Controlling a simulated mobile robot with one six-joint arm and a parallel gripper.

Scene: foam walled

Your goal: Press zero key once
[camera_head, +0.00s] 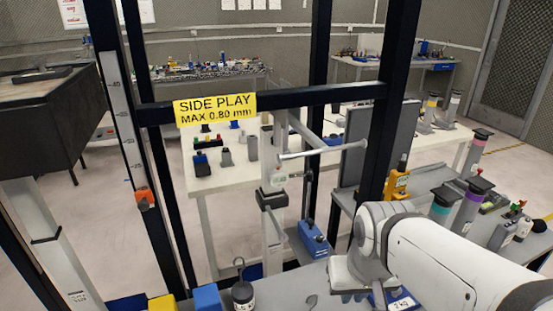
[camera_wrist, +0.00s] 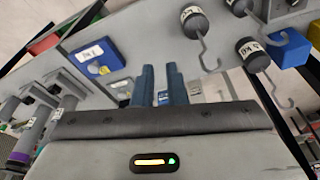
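I cannot make out a key marked zero in either view. A blue block with a white label and a yellow round spot (camera_wrist: 97,57) lies on the grey bench at upper left in the wrist view; its label is too small to read. My gripper (camera_wrist: 160,68) points at the bench, its two blue fingers apart by a narrow gap with nothing gripped between them. In the head view my gripper (camera_head: 352,297) is low at the centre right, mostly hidden under my white arm. The blue labelled block (camera_head: 402,303) shows partly below my arm.
Dark hanging weights with hooks (camera_wrist: 250,48) stand right of my fingers, near a blue block (camera_wrist: 288,49). A dark upright frame with a yellow sign (camera_head: 215,108) stands ahead. A blue box (camera_head: 313,238) stands beyond the bench edge.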

